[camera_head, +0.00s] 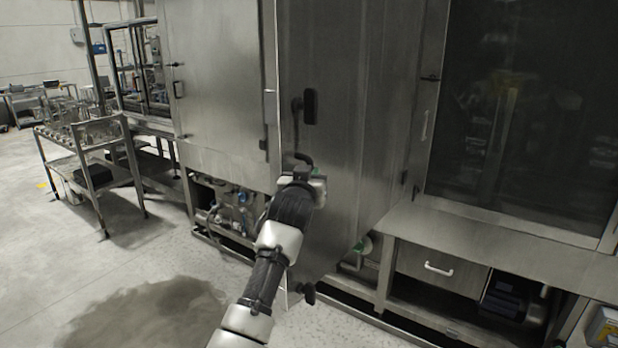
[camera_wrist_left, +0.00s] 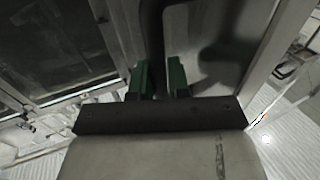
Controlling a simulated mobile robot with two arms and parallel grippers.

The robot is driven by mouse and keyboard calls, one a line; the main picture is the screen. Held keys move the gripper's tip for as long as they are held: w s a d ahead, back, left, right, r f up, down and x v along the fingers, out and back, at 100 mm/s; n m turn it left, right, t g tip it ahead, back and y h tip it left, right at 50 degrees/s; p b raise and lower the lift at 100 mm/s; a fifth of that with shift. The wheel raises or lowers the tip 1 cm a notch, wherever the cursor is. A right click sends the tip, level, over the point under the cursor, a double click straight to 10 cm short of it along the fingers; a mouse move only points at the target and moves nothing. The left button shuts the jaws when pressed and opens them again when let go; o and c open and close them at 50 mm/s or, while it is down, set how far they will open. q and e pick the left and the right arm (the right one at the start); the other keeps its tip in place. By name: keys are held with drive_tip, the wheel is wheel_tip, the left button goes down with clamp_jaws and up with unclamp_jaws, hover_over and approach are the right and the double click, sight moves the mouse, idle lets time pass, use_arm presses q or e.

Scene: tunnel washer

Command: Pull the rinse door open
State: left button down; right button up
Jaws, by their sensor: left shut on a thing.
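The rinse door (camera_head: 340,150) is a tall grey steel panel in the middle of the head view. It stands out at an angle from the machine front, with its free edge on the left. My left gripper (camera_head: 305,180) is at this handle. In the left wrist view the green-padded fingers of the left gripper (camera_wrist_left: 159,80) are shut around the dark handle bar (camera_wrist_left: 152,40). The grip itself is partly hidden by the wrist in the head view. My right gripper is not in view.
A closed steel cabinet door (camera_head: 220,80) is left of the rinse door. A dark glazed panel (camera_head: 530,110) and a steel ledge (camera_head: 500,235) are on the right. A cart (camera_head: 85,150) stands far left. The floor (camera_head: 130,270) at the lower left is clear, with a dark stain.

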use_arm(q)
drive_tip(key=shift+w+a+r, duration=0.1)
drive_tip(key=shift+r, duration=0.3)
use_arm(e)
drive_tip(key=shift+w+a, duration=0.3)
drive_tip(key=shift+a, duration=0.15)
use_arm(q)
drive_tip(key=c, duration=1.4)
unclamp_jaws()
drive_tip(key=shift+o, duration=1.2)
drive_tip(key=shift+d+f, duration=0.15)
drive_tip(key=shift+d, duration=0.1)
drive_tip(key=shift+o, duration=0.3)
drive_tip(key=shift+w+d, duration=0.1)
drive_tip(key=shift+d, duration=0.05)
drive_tip(key=shift+f, duration=0.15)
drive_tip(key=shift+a+f, duration=0.1)
drive_tip(key=shift+a, duration=0.15)
drive_tip(key=b+v, duration=0.4)
drive_tip(key=v, duration=0.6)
drive_tip(key=shift+s+d, duration=0.15)
drive_tip(key=shift+s, duration=0.25)
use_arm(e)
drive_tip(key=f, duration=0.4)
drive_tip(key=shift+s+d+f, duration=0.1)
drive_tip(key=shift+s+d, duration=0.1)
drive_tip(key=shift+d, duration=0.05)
